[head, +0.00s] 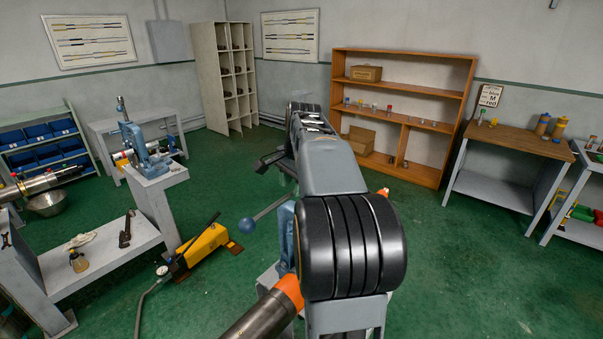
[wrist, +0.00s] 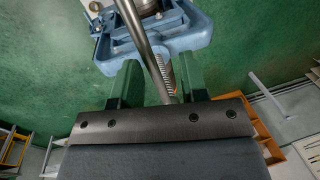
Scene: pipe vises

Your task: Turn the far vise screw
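In the wrist view, my gripper (wrist: 159,63) has its two green fingers apart, on either side of a steel bar (wrist: 141,38) and a threaded screw (wrist: 163,68). A gap shows beside the bar, and I cannot tell whether a finger touches it. The blue vise (wrist: 194,34) is just beyond the fingertips. In the head view, my arm hides most of a blue vise (head: 287,236); a ball-ended handle (head: 248,226) sticks out to its left. Another blue vise (head: 145,150) stands on a grey pedestal at the back left.
An orange-ended pipe (head: 262,310) lies at the bottom centre. A yellow foot pump (head: 202,248) with a hose is on the floor to the left. A grey bench (head: 105,262) holds tools. A wooden shelf (head: 440,93) stands behind. Green floor is clear at right.

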